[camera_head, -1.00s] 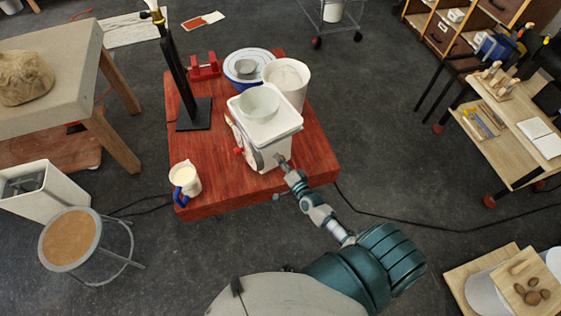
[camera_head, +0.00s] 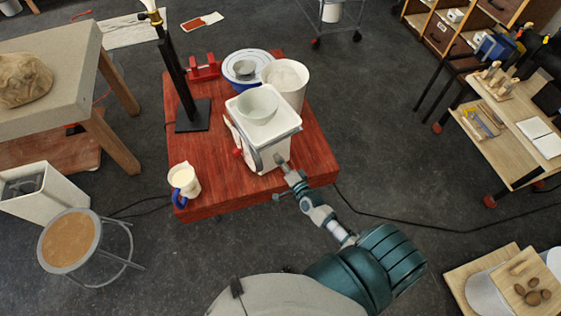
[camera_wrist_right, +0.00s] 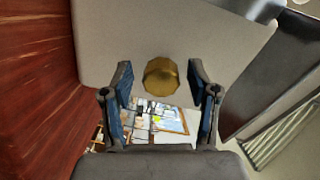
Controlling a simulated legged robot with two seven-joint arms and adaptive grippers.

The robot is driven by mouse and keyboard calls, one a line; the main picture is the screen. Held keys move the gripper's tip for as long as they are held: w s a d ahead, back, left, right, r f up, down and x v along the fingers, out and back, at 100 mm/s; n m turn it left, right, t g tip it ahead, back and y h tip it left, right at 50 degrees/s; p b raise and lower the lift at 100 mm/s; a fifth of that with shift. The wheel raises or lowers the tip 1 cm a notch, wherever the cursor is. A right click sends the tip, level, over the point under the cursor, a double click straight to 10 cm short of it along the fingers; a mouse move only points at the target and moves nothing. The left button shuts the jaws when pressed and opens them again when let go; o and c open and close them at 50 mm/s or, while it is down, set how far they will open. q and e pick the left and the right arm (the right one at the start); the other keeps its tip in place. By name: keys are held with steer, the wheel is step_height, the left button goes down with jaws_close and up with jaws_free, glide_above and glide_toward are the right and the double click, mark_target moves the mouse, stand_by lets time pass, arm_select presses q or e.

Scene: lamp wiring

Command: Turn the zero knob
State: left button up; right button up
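A white scale (camera_head: 273,133) with a pale bowl (camera_head: 258,104) on top stands at the middle of the red table. In the right wrist view, a brass-coloured faceted knob (camera_wrist_right: 161,77) sticks out of the scale's pale wall (camera_wrist_right: 205,40). My right gripper (camera_wrist_right: 160,88) is open, with one finger on each side of the knob. Gaps show between the knob and both fingers. In the head view, the right gripper (camera_head: 285,166) is at the scale's near right side, and the knob is hidden. My left gripper is not in view.
The red table (camera_head: 220,180) also carries a white bucket (camera_head: 288,82), a blue-rimmed plate (camera_head: 233,78), a black lamp stand (camera_head: 193,118), a red holder (camera_head: 203,68) and a cream jug (camera_head: 185,181). A stool (camera_head: 70,240) stands left. The table's near right part is clear.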

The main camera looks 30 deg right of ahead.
steer(key=shift+s, duration=0.2)
steer(key=s, duration=1.1)
steer(key=shift+s+d, duration=0.15)
steer(key=shift+s, duration=0.15)
steer(key=shift+r, duration=0.1)
steer(key=s+a+f+n+g+b, duration=0.1)
steer(key=s+f+n+g, duration=0.25)
steer(key=f, duration=0.75)
steer(key=s+a+f+n+g, duration=0.1)
steer(key=s+f+n+g, duration=0.3)
steer(key=f, duration=0.7)
steer(key=s+a+f+n+g+b, duration=0.15)
steer(key=s+f, duration=0.35)
steer(key=f, duration=0.6)
steer(key=s+a+f+n+g, duration=0.1)
steer(key=s+f+n+g, duration=0.2)
steer(key=s+f, duration=0.4)
steer(key=s+a+f+n+g, duration=0.2)
steer(key=s+f+n+g, duration=0.2)
steer(key=s, duration=1.1)
step_height(320, 180, down, 3)
steer(key=shift+r+n+g+b, duration=0.1)
steer(key=shift+n+g+b, duration=0.2)
steer(key=shift+g, duration=0.1)
